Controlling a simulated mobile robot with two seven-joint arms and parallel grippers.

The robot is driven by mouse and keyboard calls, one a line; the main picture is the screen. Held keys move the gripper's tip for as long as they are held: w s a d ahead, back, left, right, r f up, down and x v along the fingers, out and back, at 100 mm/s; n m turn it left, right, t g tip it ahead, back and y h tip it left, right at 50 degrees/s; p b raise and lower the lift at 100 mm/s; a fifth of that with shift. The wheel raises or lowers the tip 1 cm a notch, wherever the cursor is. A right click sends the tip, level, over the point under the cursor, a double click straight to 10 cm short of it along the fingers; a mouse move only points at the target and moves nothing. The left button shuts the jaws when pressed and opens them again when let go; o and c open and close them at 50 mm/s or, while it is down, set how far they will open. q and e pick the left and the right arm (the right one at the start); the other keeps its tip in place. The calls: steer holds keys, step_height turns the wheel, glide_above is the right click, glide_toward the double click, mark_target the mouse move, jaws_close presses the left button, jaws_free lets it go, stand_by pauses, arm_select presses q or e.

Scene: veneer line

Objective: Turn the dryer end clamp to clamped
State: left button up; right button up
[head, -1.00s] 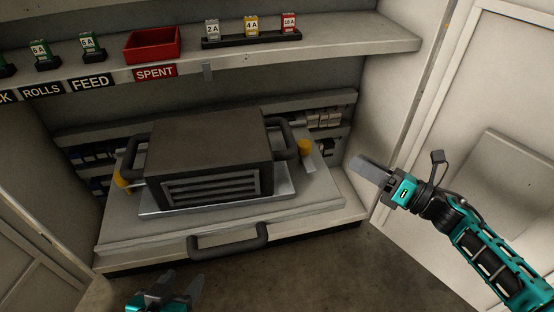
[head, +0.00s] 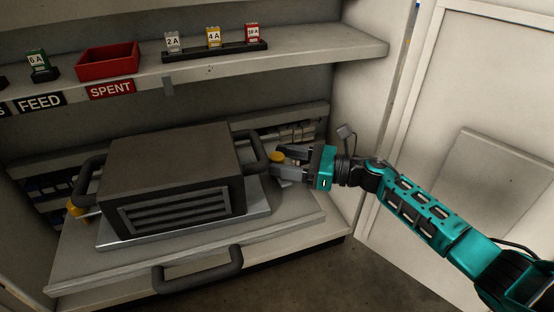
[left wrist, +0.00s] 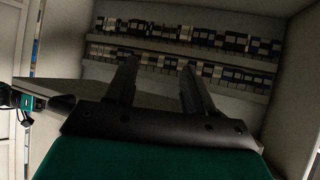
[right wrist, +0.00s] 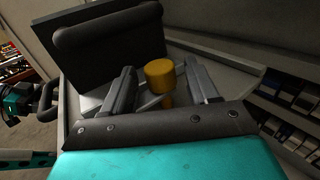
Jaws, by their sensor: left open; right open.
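The dark box-shaped unit (head: 170,165) with a louvred front sits on a metal plate on the pull-out shelf. A yellow-capped clamp knob (head: 277,156) stands at its right, and another yellow knob (head: 77,208) is partly hidden at its left. No label shows which is the dryer end. My right gripper (head: 290,160) is open at the right knob. In the right wrist view the yellow knob (right wrist: 160,75) appears between the spread fingers, with no clear grip on it. My left gripper (left wrist: 160,85) is open and empty in its wrist view and out of the head view.
A dark pull handle (head: 198,270) sticks out at the shelf front. Above, a ledge carries a red SPENT bin (head: 107,62) and a rack (head: 215,50) of fuses. Racks of small parts line the back wall. A white panel (head: 480,130) stands at the right.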

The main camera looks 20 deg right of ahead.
steer(key=shift+x, duration=0.95)
steer(key=c, duration=0.9)
